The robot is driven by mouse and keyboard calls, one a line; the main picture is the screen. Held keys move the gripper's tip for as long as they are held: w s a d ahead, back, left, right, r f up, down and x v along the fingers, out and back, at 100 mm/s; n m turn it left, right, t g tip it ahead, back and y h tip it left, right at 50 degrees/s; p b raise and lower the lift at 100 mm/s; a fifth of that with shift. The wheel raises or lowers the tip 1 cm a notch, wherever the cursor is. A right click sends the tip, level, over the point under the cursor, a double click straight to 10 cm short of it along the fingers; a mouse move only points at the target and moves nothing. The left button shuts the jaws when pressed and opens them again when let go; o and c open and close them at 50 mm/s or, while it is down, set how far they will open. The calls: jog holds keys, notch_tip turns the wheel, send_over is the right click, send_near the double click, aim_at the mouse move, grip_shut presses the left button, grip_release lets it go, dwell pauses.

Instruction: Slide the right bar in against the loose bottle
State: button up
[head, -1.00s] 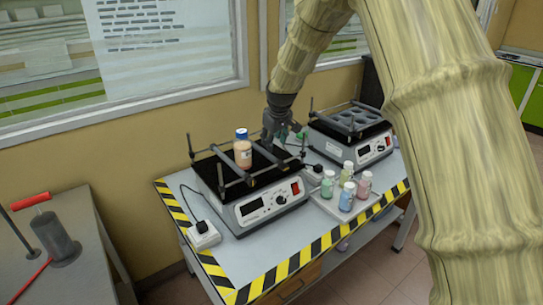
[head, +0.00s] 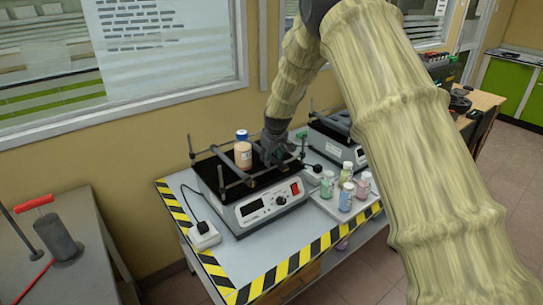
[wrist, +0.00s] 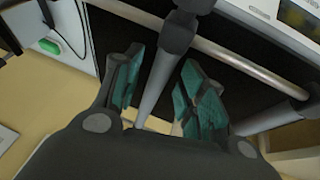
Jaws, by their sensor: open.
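My gripper (head: 275,155) is just right of the bottle, low over the shaker top, and hides most of the right bar. In the wrist view, the right bar (wrist: 163,78) runs between the two green-padded fingers of my open gripper (wrist: 160,95). The fingers are on either side of the bar with gaps showing; I cannot tell any contact. The bottle is not visible in the wrist view.
Several small capped bottles (head: 346,196) stand on a white tray in front of a second shaker (head: 330,142). Thin corner posts and side rails frame the near shaker. A power adapter (head: 203,236) sits left. The table edge has black-yellow tape (head: 285,270).

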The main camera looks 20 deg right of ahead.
grip_shut()
jog(key=shift+s+a, duration=0.3)
jog(key=shift+a, duration=0.55)
jog(key=shift+s+a, duration=0.3)
jog(key=shift+a, duration=0.5)
jog(key=shift+s+a, duration=0.3)
jog(key=shift+a, duration=0.55)
grip_release()
jog(key=v, duration=1.2)
